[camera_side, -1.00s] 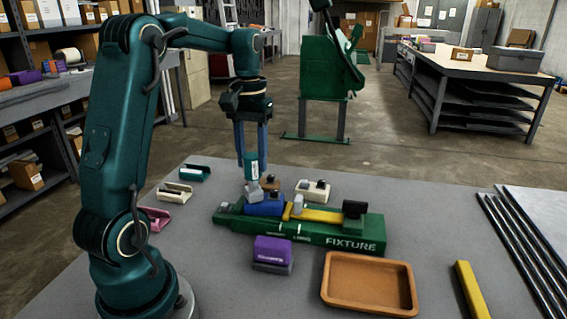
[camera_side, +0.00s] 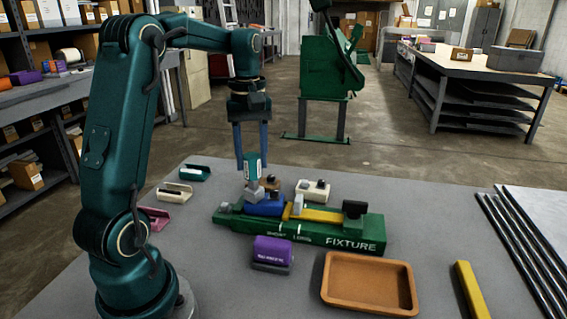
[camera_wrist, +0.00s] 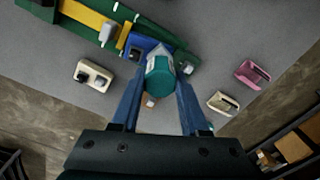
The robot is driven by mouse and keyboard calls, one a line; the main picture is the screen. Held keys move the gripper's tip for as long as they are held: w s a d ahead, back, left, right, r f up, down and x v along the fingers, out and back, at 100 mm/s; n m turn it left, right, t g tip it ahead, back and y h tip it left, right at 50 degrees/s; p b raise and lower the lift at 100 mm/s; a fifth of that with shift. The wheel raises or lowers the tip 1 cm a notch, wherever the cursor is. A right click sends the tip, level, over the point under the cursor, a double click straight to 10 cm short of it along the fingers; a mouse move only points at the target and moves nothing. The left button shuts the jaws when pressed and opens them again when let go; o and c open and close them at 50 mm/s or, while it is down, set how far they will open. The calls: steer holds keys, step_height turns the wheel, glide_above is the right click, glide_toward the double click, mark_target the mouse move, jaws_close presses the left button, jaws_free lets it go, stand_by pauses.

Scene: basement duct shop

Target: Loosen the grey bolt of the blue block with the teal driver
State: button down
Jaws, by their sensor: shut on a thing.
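My gripper (camera_side: 252,158) points down and is shut on the teal driver (camera_side: 252,168), which stands near upright between its blue fingers. The driver's teal end also shows in the wrist view (camera_wrist: 158,82). The blue block (camera_side: 265,206) sits at the left part of the green fixture (camera_side: 310,236), and also shows in the wrist view (camera_wrist: 145,45). The driver's lower end is over the left end of the blue block. A grey piece is visible there, but I cannot tell driver tip from bolt, nor whether they touch.
A yellow bar (camera_side: 322,215) lies along the fixture. A white block (camera_side: 313,195) and a brown block (camera_side: 271,183) stand behind. A purple item (camera_side: 272,250) and an empty orange tray (camera_side: 340,295) are in front. Pink, cream and teal holders (camera_side: 193,173) are at left.

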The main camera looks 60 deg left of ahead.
steer(key=n, duration=0.3)
stand_by(0.4)
steer(key=shift+n, duration=0.5)
steer(key=n, duration=0.2)
steer(key=shift+n, duration=0.4)
steer(key=shift+n, duration=0.3)
steer(key=shift+m, duration=0.8)
steer(key=shift+r, duration=2.5)
